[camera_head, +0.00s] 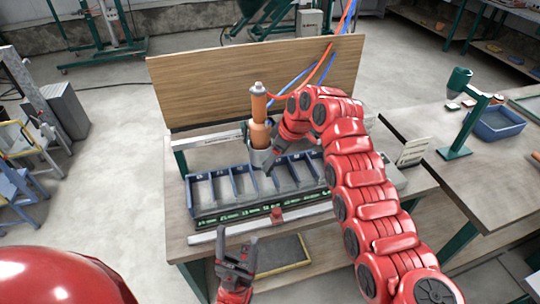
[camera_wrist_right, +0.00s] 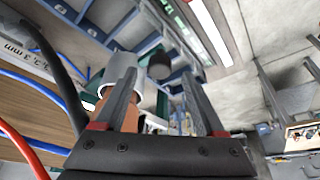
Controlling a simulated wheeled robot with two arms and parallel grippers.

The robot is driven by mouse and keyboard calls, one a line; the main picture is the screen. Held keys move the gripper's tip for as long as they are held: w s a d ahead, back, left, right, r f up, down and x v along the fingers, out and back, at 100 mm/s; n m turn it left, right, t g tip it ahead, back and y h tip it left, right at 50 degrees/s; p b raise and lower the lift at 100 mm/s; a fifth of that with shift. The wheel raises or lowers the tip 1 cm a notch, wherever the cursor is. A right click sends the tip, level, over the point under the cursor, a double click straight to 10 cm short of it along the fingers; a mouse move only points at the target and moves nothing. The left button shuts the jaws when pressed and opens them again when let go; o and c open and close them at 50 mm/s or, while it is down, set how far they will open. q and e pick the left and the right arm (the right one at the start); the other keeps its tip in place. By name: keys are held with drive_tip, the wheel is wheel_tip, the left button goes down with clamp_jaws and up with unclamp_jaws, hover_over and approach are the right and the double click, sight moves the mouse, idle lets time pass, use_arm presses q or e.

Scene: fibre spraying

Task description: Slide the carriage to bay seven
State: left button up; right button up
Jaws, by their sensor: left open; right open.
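The carriage appears to be the upright copper-orange sprayer body (camera_head: 260,108) with a grey cup (camera_head: 262,158) at its foot, by the rail behind the bins. A row of blue-walled bays (camera_head: 235,168) stands before it, with a green-lettered label strip (camera_head: 236,217); the numbers are too small to read surely. My right gripper (camera_head: 273,164) is at the cup's right side, partly hidden by its own wrist. In the right wrist view my right gripper (camera_wrist_right: 165,100) is open, and the grey cup (camera_wrist_right: 122,66) shows behind one finger. My left gripper (camera_head: 237,243) is open and empty before the table.
A wooden board (camera_head: 240,75) stands behind the sprayer, with red and blue hoses (camera_head: 325,62) hanging over it. A blue tray (camera_head: 497,124) and green stand (camera_head: 458,125) are on the right table.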

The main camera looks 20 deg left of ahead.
drive_tip(key=shift+p+x, duration=0.3)
drive_tip(key=shift+x, duration=1.1)
clamp_jaws()
idle(0.4)
